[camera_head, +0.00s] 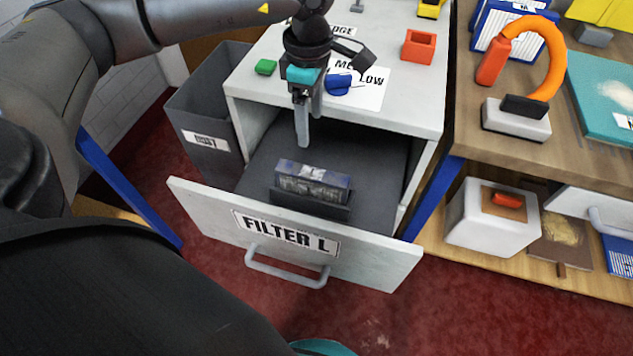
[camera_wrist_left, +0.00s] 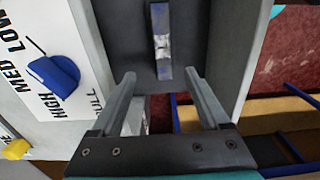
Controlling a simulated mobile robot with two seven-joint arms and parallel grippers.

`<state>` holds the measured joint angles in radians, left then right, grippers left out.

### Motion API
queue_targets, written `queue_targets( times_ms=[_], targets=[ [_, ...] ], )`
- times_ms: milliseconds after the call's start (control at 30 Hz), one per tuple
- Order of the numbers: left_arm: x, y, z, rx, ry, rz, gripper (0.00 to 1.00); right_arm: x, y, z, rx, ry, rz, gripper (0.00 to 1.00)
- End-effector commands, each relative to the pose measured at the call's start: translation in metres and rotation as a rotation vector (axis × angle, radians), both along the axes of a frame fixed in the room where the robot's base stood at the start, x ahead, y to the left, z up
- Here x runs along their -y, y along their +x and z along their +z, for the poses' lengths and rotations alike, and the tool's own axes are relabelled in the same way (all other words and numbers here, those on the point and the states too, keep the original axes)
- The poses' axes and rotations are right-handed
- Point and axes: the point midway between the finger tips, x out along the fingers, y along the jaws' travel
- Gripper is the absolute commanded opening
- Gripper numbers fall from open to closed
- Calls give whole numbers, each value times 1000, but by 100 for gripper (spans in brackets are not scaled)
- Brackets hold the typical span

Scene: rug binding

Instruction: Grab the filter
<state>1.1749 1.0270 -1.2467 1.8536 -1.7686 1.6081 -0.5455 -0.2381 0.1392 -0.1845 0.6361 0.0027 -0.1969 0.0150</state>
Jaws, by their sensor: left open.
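The filter (camera_head: 312,183) is a blue-grey framed block with a pale mesh-like face. It sits in a dark holder (camera_head: 308,204) inside the open drawer, whose white front (camera_head: 375,262) reads "FILTER L". My left gripper (camera_head: 303,142) points down over the drawer, above and behind the filter, apart from it. In the left wrist view the filter (camera_wrist_left: 161,42) shows as a narrow strip beyond the fingertips, lying between their lines. My left gripper (camera_wrist_left: 160,76) is open and empty. My right gripper is not in view.
A grey bin (camera_head: 205,105) stands left. A wooden bench (camera_head: 475,145) with an orange hose tool (camera_head: 545,60) is at right.

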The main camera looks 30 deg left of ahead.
Motion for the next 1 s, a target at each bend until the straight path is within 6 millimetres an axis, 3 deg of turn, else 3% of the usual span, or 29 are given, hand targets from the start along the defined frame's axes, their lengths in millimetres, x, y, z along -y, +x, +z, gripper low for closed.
queue_targets(
  times_ms=[167, 300, 500, 1000],
  targets=[
    [-1, -1, -22, -3, 3, 1, 79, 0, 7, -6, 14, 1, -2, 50],
    [0, -1, -53, -4, 3, 1, 79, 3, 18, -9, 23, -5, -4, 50],
    [0, -1, -83, -1, 2, 1, 79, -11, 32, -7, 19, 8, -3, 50],
    [3, -3, -116, -1, 1, 0, 79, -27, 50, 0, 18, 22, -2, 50]
  ],
)
